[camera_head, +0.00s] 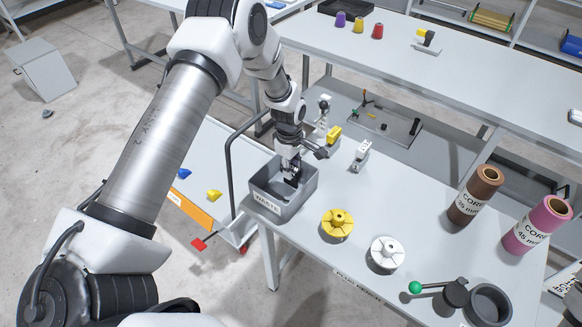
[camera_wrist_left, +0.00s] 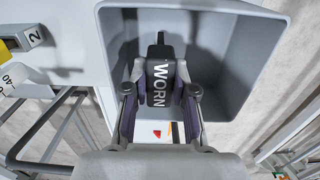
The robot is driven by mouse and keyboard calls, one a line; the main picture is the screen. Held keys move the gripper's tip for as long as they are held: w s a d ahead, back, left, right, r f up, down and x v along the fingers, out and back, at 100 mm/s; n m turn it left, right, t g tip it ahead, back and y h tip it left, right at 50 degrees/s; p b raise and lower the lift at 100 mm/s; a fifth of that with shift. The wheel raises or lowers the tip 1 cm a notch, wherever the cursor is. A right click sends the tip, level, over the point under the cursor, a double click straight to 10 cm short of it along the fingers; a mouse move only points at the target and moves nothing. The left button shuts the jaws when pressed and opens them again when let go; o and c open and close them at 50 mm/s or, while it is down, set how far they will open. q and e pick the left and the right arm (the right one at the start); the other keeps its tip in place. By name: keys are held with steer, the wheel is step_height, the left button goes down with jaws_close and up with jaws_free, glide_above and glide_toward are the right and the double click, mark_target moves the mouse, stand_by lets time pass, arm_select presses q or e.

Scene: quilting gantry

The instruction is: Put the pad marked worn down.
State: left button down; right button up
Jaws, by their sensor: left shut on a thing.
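My left gripper (camera_head: 291,178) points down into the grey bin marked WASTE (camera_head: 267,204) at the near left corner of the table. In the left wrist view, its fingers are shut on a dark pad with the white word WORN (camera_wrist_left: 159,84). The grey bin's walls (camera_wrist_left: 250,60) surround the pad in that view. I cannot tell whether the pad touches the bin's floor. In the head view the pad is mostly hidden by the gripper. My right gripper is not in view.
A yellow spool (camera_head: 337,224) and a white spool (camera_head: 385,253) stand right of the bin. A brown core roll (camera_head: 476,196) and a pink one (camera_head: 537,226) are farther right. A black bent rail (camera_head: 229,165) rises left of the bin.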

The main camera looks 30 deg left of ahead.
arm_select(q)
steer(key=shift+a+f, duration=0.1)
steer(key=shift+f, duration=0.35)
steer(key=shift+w+a+f, duration=0.1)
steer(key=shift+w+f, duration=0.05)
steer(key=shift+f, duration=0.05)
steer(key=c, duration=0.9)
jaws_free()
steer(key=shift+w, duration=0.15)
steer(key=shift+c, duration=0.2)
steer(key=shift+s+r, duration=0.15)
steer(key=shift+s, duration=0.05)
step_height(320, 180, up, 12)
steer(key=b, duration=0.3)
steer(key=shift+a, duration=0.2)
